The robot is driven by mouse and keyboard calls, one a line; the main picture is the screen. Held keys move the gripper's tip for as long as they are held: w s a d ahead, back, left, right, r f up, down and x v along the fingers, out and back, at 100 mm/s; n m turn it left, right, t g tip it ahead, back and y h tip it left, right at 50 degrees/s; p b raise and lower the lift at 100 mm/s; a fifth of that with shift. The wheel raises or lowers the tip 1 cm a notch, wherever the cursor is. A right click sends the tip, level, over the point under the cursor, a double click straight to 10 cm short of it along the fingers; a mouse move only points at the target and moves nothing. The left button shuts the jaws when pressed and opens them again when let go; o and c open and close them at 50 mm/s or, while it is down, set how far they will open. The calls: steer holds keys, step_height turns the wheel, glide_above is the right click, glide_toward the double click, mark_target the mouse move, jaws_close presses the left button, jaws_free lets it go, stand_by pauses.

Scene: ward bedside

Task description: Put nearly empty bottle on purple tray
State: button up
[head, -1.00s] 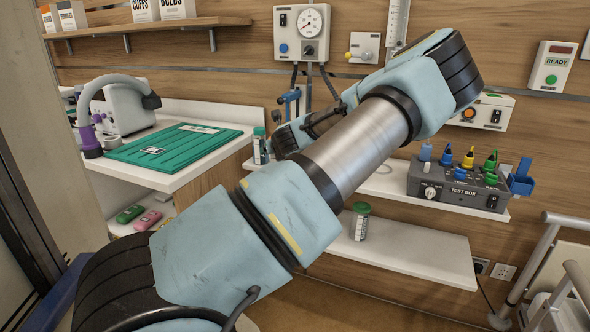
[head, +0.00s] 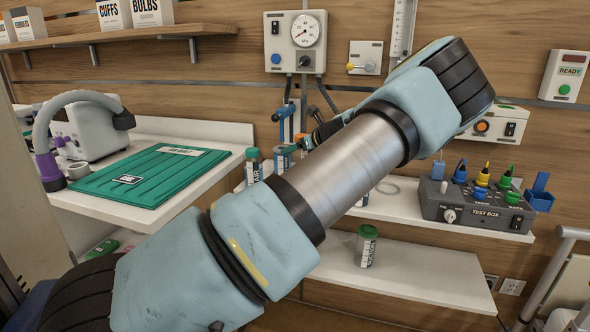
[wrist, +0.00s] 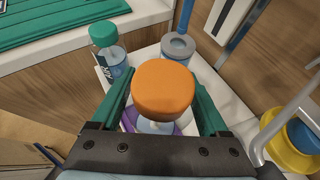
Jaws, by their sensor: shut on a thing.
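My gripper (wrist: 164,100) is shut on a bottle with an orange cap (wrist: 164,88). The cap fills the middle of the wrist view, between the two green fingers. Only a little of the clear body shows under the cap, so how full it is cannot be seen. A purple tray (wrist: 188,128) shows in part beneath the held bottle; the rest is hidden by the bottle and fingers. I cannot tell whether the bottle touches the tray. In the head view my arm hides most of the gripper and the tray.
A green-capped bottle (wrist: 107,50) stands close left of the held one, also in the head view (head: 252,166). Another green-capped bottle (head: 366,246) stands on the lower shelf. A test box (head: 476,205) is on the right.

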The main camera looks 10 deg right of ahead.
steer(key=shift+f+p, duration=0.55)
steer(key=shift+f, duration=2.2)
steer(key=o, duration=1.3)
steer(key=shift+f, duration=0.1)
steer(key=b+v, duration=0.3)
steer(key=v, duration=0.9)
steer(key=shift+a, duration=0.1)
steer(key=shift+s, duration=0.1)
